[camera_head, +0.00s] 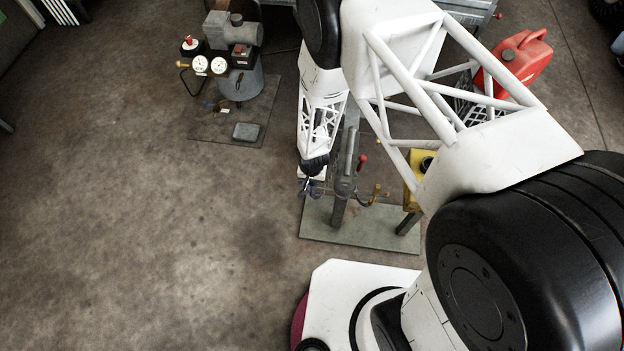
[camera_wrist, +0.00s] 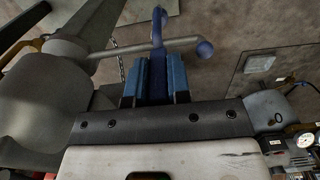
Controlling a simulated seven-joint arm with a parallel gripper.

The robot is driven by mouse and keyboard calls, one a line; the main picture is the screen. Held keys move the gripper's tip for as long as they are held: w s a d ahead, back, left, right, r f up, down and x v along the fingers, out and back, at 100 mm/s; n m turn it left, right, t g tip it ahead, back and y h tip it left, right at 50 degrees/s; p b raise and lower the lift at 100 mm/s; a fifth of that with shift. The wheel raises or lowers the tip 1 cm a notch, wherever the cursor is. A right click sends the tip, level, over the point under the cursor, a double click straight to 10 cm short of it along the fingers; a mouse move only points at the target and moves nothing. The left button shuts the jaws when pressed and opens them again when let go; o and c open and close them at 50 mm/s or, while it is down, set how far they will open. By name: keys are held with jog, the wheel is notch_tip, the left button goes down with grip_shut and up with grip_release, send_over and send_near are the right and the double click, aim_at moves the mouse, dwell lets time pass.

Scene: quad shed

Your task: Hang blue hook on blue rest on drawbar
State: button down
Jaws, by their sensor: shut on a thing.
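My gripper (camera_wrist: 155,78) has blue fingers shut on the blue hook (camera_wrist: 158,22), which stands up between them in the wrist view. A grey rod with a blue ball end, the blue rest (camera_wrist: 205,49), runs sideways from the grey drawbar (camera_wrist: 45,95). The hook crosses this rod in the picture; I cannot tell whether it touches or bears on it. In the head view my gripper (camera_head: 309,186) is small, at the left side of the drawbar (camera_head: 347,165), with a little blue beside it. The hook's lower part is hidden between the fingers.
A yellow box (camera_head: 413,168) stands close by. The stand's base plate (camera_head: 345,229) lies below. A compressor (camera_head: 240,85) is at the upper left. The left floor is clear.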

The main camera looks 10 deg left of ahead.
jog(key=shift+f, duration=0.15)
jog(key=c, duration=1.1)
grip_release()
jog(key=shift+s+a+r, duration=0.1)
jog(key=shift+r, duration=3.8)
